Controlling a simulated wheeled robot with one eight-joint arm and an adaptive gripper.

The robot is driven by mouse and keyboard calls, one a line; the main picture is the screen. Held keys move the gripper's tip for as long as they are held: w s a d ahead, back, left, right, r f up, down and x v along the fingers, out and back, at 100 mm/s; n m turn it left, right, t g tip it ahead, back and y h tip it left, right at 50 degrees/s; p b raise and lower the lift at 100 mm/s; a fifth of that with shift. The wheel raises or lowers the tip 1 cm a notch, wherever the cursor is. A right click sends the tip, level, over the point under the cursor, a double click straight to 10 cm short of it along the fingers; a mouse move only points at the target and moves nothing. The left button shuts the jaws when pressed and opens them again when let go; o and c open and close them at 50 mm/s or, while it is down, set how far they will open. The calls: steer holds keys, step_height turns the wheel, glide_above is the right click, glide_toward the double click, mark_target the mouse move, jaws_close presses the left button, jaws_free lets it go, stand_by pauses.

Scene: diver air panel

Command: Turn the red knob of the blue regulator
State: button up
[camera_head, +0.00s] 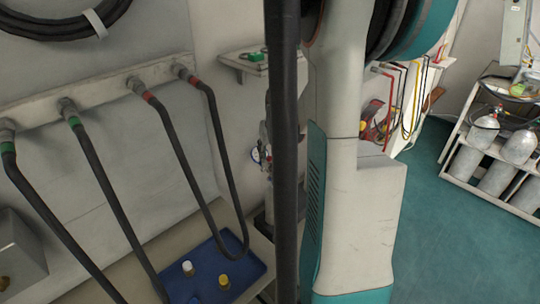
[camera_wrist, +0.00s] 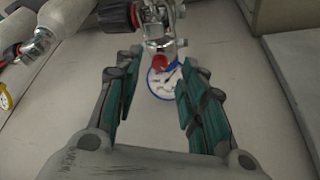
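In the wrist view, a metal regulator (camera_wrist: 160,38) is at the top centre, beyond my gripper. A blue-rimmed white gauge (camera_wrist: 165,86) sits below it, and a red round part (camera_wrist: 159,62) faces me between fingertip level and the body. A dark knob with red on it (camera_wrist: 118,14) sticks out to the left; I cannot tell which red part is the task's knob. My gripper (camera_wrist: 155,75) is open and empty, its teal-padded fingers either side of the gauge in the picture, with no visible contact. In the head view the blue-rimmed gauge (camera_head: 256,155) is small and partly hidden; my gripper is not visible.
In the wrist view, a grey cylinder (camera_wrist: 50,58) and a yellow-rimmed gauge (camera_wrist: 5,96) are at left, and a grey block (camera_wrist: 300,70) at right. The head view shows hanging hoses (camera_head: 110,195), a blue tray (camera_head: 210,282) and a cylinder rack (camera_head: 470,185).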

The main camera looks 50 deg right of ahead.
steer(key=v, duration=0.9)
steer(key=shift+r, duration=0.15)
steer(key=shift+a, duration=0.1)
